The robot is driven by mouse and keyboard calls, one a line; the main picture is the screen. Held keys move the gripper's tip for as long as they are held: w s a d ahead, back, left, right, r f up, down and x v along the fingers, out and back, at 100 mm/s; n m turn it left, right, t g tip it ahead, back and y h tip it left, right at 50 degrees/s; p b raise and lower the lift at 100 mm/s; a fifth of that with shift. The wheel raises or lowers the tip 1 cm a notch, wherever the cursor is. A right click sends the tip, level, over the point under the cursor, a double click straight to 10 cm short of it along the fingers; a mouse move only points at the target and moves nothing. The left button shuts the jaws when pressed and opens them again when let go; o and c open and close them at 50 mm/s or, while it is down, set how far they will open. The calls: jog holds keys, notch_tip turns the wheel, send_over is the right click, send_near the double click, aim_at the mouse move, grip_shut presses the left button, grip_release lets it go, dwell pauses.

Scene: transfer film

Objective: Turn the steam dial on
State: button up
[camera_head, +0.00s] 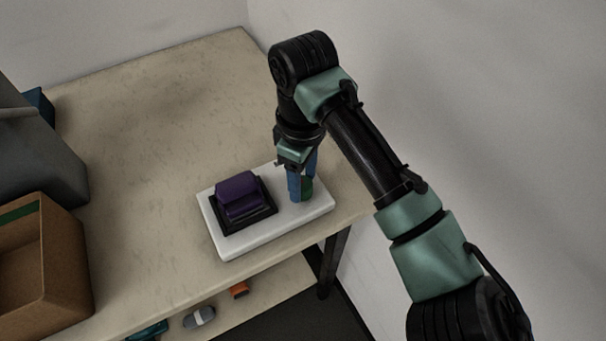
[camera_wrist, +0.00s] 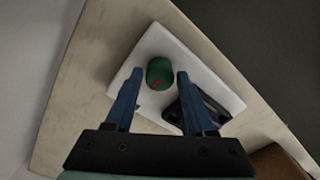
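The steam dial is a green round knob (camera_wrist: 160,74) with a red mark on its top, on a white base plate (camera_head: 236,245). In the head view the knob (camera_head: 307,188) is partly hidden behind my fingers. A purple block-like part (camera_head: 238,192) in a black frame sits on the same plate, left of the knob. My gripper (camera_head: 301,196) points down at the knob. In the wrist view my gripper (camera_wrist: 158,78) is open, its two blue fingers apart on either side of the knob's near part. I cannot tell whether they touch it.
The plate lies near the right corner of a beige table (camera_head: 150,110), close to the wall. A cardboard box (camera_head: 62,275) and a grey object (camera_head: 40,150) stand at the left. Small items, one orange (camera_head: 239,290), lie on a lower shelf.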

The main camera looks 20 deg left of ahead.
grip_shut()
jog(key=shift+r+m+p, duration=0.15)
jog(key=shift+m+p, duration=0.15)
jog(key=shift+p, duration=0.15)
jog(key=m+p, duration=0.2)
jog(key=p, duration=0.1)
jog(key=shift+s+r+m+p, duration=0.1)
jog(key=shift+r+m+p, duration=0.05)
jog(key=shift+m+p, duration=0.15)
jog(key=m+p, duration=0.6)
jog(key=p, duration=0.1)
jog(key=m+p, duration=0.4)
jog(key=shift+m+p, duration=0.4)
jog(key=shift+f+m+p, duration=0.15)
jog(key=shift+m+p, duration=0.5)
jog(key=shift+m, duration=0.35)
jog(key=shift+f+m+p, duration=0.1)
jog(key=shift+m+p, duration=0.5)
jog(key=shift+m, duration=0.4)
